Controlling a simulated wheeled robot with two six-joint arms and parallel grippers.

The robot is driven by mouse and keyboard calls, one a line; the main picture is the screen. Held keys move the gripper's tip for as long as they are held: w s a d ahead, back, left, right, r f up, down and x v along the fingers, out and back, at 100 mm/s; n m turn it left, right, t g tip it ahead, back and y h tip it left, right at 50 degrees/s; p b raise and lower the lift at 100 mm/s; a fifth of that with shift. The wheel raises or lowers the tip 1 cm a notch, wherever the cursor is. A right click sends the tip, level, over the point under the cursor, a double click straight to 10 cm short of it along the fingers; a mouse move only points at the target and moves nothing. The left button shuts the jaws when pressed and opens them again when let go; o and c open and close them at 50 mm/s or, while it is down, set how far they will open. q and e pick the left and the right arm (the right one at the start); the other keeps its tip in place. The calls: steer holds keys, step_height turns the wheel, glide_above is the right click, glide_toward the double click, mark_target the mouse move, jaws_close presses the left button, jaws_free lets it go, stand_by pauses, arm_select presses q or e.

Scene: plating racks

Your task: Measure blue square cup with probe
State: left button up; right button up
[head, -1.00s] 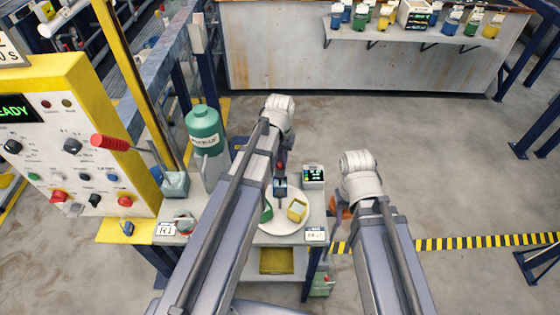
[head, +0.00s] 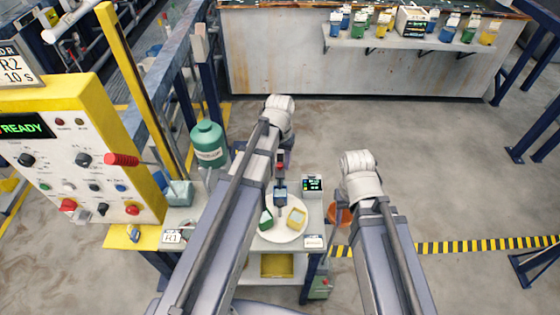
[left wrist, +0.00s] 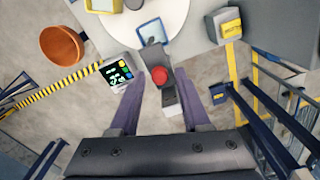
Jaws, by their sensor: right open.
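The blue square cup (head: 280,196) stands on a round white plate (head: 281,239). It also shows in the left wrist view (left wrist: 150,31). The probe (head: 281,173), grey with a red cap, hangs upright over the cup. In the left wrist view the probe (left wrist: 159,76) is between my purple fingers. My left gripper (left wrist: 159,82) appears shut on it. The probe's lower end overlaps the cup; I cannot tell whether it is inside. A green cup (head: 266,219) and a yellow cup (head: 296,218) share the plate. My right gripper (head: 340,212) is open, partly hidden by its arm.
A meter with a lit display (head: 312,185) stands right of the plate. An orange bowl (left wrist: 62,43) is beyond it. A green bottle (head: 209,146) and a control panel (head: 85,160) stand left.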

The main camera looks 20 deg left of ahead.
arm_select(q)
steer(key=shift+o, duration=0.5)
steer(key=shift+r, duration=0.15)
step_height(320, 180, up, 8)
steer(key=p, duration=0.8)
steer(key=shift+f, duration=0.2)
steer(key=shift+f, duration=0.1)
